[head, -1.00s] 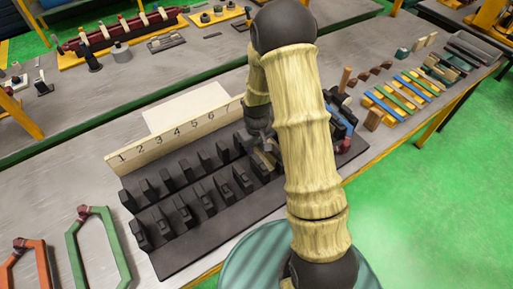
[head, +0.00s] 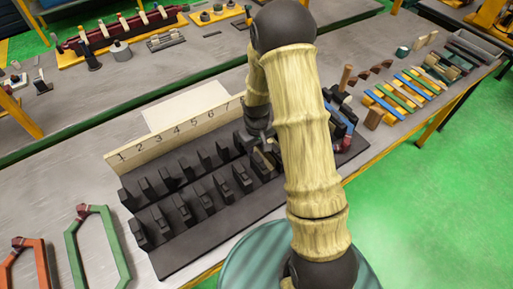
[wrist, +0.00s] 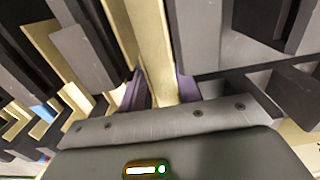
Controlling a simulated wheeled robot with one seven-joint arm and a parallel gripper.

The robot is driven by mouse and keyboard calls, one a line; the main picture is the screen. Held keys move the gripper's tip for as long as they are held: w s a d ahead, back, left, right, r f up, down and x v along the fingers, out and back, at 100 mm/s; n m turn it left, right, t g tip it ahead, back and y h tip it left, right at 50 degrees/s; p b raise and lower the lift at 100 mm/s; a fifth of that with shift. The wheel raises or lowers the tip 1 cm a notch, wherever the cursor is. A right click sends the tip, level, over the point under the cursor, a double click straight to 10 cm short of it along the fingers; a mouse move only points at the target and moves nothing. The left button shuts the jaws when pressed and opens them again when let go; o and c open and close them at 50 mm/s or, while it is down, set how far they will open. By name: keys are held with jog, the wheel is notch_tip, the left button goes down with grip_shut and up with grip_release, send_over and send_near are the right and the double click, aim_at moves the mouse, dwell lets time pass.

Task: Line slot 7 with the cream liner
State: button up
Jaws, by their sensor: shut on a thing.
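The cream liner (wrist: 152,45) is a long pale strip between the two purple-grey fingers of my gripper (wrist: 160,88) in the wrist view. My gripper is shut on it. In the head view my gripper (head: 266,146) is low over the dark slotted stator block (head: 215,232), by the number 7 on the pale label strip (head: 180,131). Dark teeth stand on both sides of the liner in the wrist view. Whether its lower edge is inside slot 7 cannot be told. My arm hides the slots to the right of 7.
Blue, green and cream strips (head: 400,95) lie at the right of the bench. Other pale strips (wrist: 45,45) show among the teeth in the wrist view.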

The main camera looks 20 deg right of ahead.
jog(key=o, duration=0.9)
jog(key=shift+c, duration=0.2)
jog(key=shift+r+p, duration=0.65)
jog(key=shift+r, duration=0.2)
notch_tip(320, 180, up, 8)
jog(key=p, duration=0.5)
jog(key=shift+f+p, duration=0.25)
jog(key=shift+p, duration=0.15)
notch_tip(320, 180, up, 17)
jog(key=b, duration=0.2)
jog(key=shift+r+b, duration=0.2)
jog(key=shift+b, duration=0.2)
